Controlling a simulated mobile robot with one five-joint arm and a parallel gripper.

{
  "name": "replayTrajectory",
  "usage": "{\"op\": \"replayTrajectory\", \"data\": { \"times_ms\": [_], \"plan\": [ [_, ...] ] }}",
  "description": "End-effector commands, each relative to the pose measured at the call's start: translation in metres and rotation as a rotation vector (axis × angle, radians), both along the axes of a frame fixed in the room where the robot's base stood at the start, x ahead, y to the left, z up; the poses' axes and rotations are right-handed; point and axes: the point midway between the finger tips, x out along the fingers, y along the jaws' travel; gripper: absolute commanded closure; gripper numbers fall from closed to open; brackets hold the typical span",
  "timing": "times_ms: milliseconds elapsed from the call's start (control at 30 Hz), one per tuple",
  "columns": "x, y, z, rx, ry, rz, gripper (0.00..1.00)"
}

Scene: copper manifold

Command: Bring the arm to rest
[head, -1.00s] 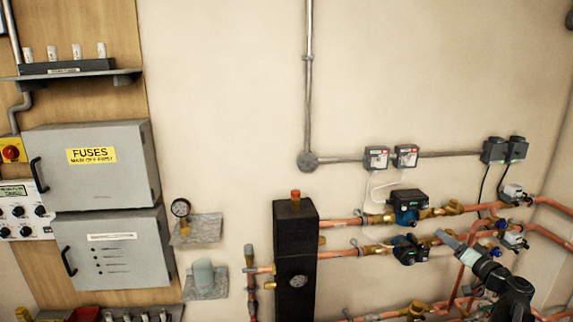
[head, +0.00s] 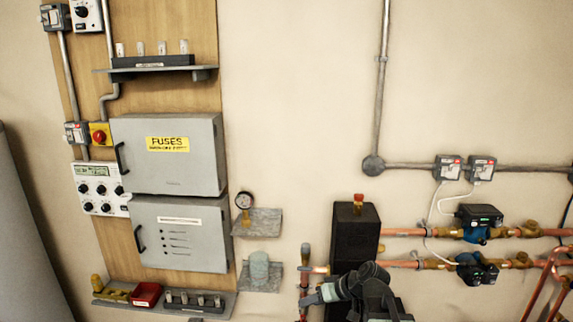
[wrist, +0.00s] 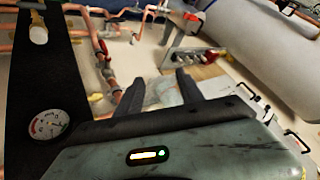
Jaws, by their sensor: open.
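My gripper (head: 312,298) shows at the bottom of the head view, in front of the lower part of the black manifold block (head: 355,232). In the wrist view my gripper (wrist: 160,88) has its two dark fingers apart with nothing between them. The block also stands at the left of the wrist view (wrist: 45,85), with a round gauge (wrist: 45,125) on it. Part of the block's lower end is hidden behind my arm in the head view.
Copper pipes with blue-black pumps (head: 478,222) run right from the block. Left of it are small shelves (head: 258,222), grey fuse boxes (head: 168,155) and a low shelf with a red tray (head: 146,295). A large grey cylinder (head: 25,240) stands far left.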

Motion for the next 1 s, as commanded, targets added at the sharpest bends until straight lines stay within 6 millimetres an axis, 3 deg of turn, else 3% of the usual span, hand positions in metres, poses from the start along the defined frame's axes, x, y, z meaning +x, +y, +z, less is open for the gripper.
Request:
{"op": "replayTrajectory", "data": {
  "times_ms": [33,100,167,200,333,500,1000],
  "plan": [
    [-0.025,0.018,-0.018,-0.089,0.079,0.03,0.55],
    [-0.052,0.015,-0.039,-0.222,0.189,0.016,0.55],
    [-0.071,-0.003,-0.052,-0.328,0.273,-0.035,0.55],
    [-0.081,-0.022,-0.058,-0.392,0.325,-0.086,0.55],
    [-0.107,-0.069,-0.066,-0.549,0.461,-0.261,0.55],
    [-0.115,-0.085,-0.066,-0.562,0.532,-0.381,0.55],
    [-0.114,-0.084,-0.066,-0.558,0.53,-0.382,0.55]
  ]
}}
